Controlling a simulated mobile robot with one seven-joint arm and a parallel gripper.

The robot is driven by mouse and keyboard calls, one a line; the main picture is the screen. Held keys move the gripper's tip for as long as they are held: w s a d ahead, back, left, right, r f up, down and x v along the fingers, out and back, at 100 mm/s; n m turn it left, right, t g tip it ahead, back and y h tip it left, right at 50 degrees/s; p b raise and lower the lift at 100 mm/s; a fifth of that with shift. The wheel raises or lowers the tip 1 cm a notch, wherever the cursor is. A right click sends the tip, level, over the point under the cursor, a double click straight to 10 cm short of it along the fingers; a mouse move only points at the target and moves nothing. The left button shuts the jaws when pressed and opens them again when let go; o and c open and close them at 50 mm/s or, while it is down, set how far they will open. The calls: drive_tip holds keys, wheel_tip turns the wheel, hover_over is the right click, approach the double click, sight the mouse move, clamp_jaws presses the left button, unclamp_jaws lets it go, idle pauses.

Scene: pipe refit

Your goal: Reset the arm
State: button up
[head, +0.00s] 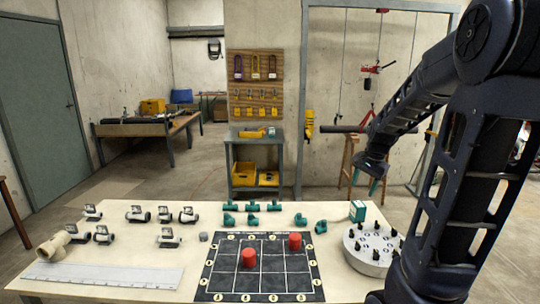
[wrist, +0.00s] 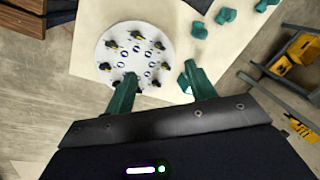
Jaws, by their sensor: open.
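My arm reaches in from the right of the head view, and my gripper (head: 372,166) hangs in the air above the right back part of the table, pointing down. In the wrist view my gripper (wrist: 163,84) has its two green fingers spread apart, with nothing held between them. A round white holder (head: 366,262) with several black-topped pieces stands on the table at the right. It also shows in the wrist view (wrist: 135,60), beyond the left finger, which overlaps its edge in the picture.
The pale table (head: 130,206) bears a black gridded mat (head: 236,283) with two red cylinders (head: 249,258). Several teal fittings (head: 252,220), white-and-black gauge pieces (head: 137,214), a beige pipe fitting (head: 56,246) and a white ruler (head: 105,275) lie around it.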

drive_tip(key=s+a+r+n+t, duration=0.1)
drive_tip(key=s+r+n, duration=0.1)
drive_tip(key=s, duration=0.4)
drive_tip(key=s+a+r+n+t, duration=0.1)
drive_tip(key=s+a+r+n, duration=0.1)
drive_tip(key=s+n, duration=0.2)
drive_tip(key=s+a+r+n+h, duration=0.1)
drive_tip(key=s+a+r+n, duration=0.1)
drive_tip(key=s, duration=0.7)
drive_tip(key=shift+s+r+n+t, duration=0.25)
drive_tip(key=shift+r+n+t, duration=0.2)
drive_tip(key=shift+n, duration=0.45)
